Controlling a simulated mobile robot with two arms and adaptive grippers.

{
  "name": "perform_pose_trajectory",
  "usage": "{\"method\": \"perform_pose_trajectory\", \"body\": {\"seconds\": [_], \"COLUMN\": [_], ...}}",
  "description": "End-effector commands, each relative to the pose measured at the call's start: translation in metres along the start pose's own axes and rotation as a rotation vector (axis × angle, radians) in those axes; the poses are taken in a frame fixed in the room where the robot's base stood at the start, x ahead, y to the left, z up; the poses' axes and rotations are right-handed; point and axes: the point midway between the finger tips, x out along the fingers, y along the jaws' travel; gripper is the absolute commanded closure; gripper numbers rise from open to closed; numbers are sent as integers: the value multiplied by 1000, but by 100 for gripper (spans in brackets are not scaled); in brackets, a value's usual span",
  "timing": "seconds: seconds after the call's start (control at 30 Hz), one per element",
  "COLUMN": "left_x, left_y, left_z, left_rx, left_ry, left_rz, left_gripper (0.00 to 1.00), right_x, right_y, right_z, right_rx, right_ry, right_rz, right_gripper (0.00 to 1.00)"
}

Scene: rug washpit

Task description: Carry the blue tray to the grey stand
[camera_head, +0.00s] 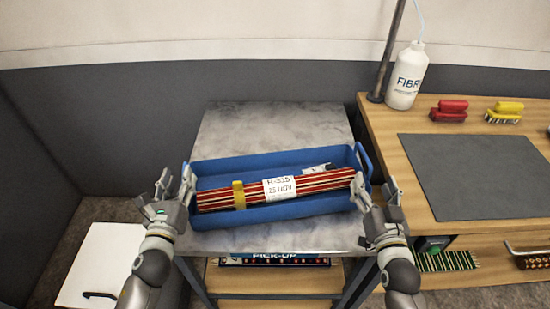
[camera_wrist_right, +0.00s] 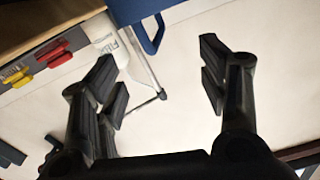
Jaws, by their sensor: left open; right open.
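The blue tray (camera_head: 280,213) sits on a table with a mottled grey top (camera_head: 270,125) and a PICK-UP label on its front. The tray holds a striped red roll (camera_head: 325,181) with a white tag and a yellow band. My left gripper (camera_head: 175,184) is open at the tray's left end. My right gripper (camera_head: 376,190) is open at its right end, close to the blue handle (camera_head: 363,162). In the right wrist view that handle (camera_wrist_right: 150,38) shows beyond the open fingers. I cannot tell whether either gripper touches the tray. No separate grey stand is identifiable.
A wooden bench at right carries a white bottle (camera_head: 406,76), a red brush (camera_head: 449,111), a yellow brush (camera_head: 504,113), a dark mat (camera_head: 477,176) and a pole (camera_head: 387,57). A white box (camera_head: 101,262) stands on the floor at left. A grey wall is behind.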

Motion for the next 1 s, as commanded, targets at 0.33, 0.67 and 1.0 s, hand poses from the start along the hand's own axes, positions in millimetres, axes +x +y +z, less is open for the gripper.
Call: {"method": "perform_pose_trajectory", "body": {"seconds": [0.33,0.67,1.0], "left_x": [0,0,0], "left_y": [0,0,0], "left_z": [0,0,0], "left_rx": [0,0,0], "left_ry": [0,0,0], "left_rz": [0,0,0], "left_gripper": [59,59,59], "right_x": [-19,-19,-19], "right_y": [0,0,0], "right_z": [-1,0,0], "right_rx": [0,0,0], "right_ry": [1,1,0], "right_rz": [-1,0,0], "right_gripper": [34,34,34]}}
